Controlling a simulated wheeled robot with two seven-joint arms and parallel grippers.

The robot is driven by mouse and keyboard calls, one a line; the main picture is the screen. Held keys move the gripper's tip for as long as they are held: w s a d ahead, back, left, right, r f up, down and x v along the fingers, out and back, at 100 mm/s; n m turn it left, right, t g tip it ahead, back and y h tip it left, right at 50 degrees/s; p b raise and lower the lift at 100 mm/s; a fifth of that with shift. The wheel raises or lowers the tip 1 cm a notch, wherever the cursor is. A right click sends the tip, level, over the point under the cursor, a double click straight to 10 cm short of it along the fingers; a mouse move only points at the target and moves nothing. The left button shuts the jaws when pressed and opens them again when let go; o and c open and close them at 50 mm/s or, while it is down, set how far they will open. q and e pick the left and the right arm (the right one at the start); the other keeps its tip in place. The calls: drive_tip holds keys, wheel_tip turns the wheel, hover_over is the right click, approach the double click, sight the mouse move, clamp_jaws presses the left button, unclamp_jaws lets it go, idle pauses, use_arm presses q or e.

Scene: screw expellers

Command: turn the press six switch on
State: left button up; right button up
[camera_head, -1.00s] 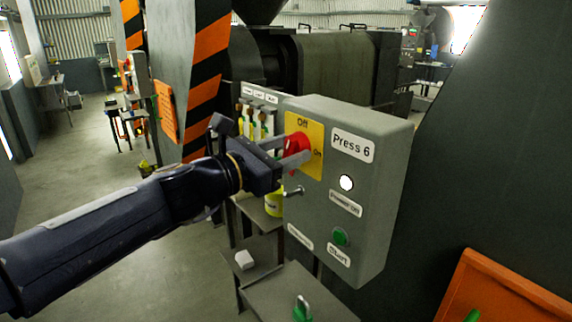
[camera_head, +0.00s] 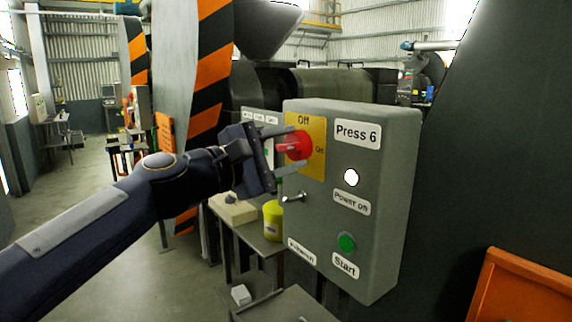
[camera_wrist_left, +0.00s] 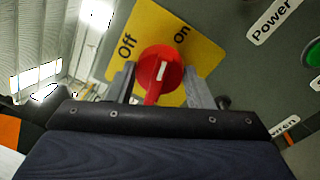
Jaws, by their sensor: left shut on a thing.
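The Press 6 switch is a red rotary knob (camera_head: 297,146) on a yellow plate (camera_head: 318,160) marked Off and On, on the front of a grey control box (camera_head: 385,150). My left gripper (camera_head: 288,150) has its two grey fingers on either side of the knob and is shut on it. In the left wrist view the red knob (camera_wrist_left: 160,70) sits between the fingertips (camera_wrist_left: 160,84). Its white mark points up, between the words Off and On. The fingers partly hide the plate. My right gripper is not in view.
The box also carries a white lamp (camera_head: 351,177), a green Start button (camera_head: 347,242) and a small metal key or lever (camera_head: 294,197). A yellow container (camera_head: 272,220) stands on a low table behind. An orange panel (camera_head: 520,290) is at lower right.

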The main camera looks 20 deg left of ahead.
use_arm(q)
drive_tip(key=shift+f+m+b, duration=0.1)
drive_tip(key=shift+m+b, duration=0.85)
drive_tip(key=shift+m, duration=0.65)
drive_tip(key=o, duration=1)
drive_tip(key=b+v, duration=0.1)
drive_tip(key=v, duration=0.6)
drive_tip(key=shift+s+a, duration=0.3)
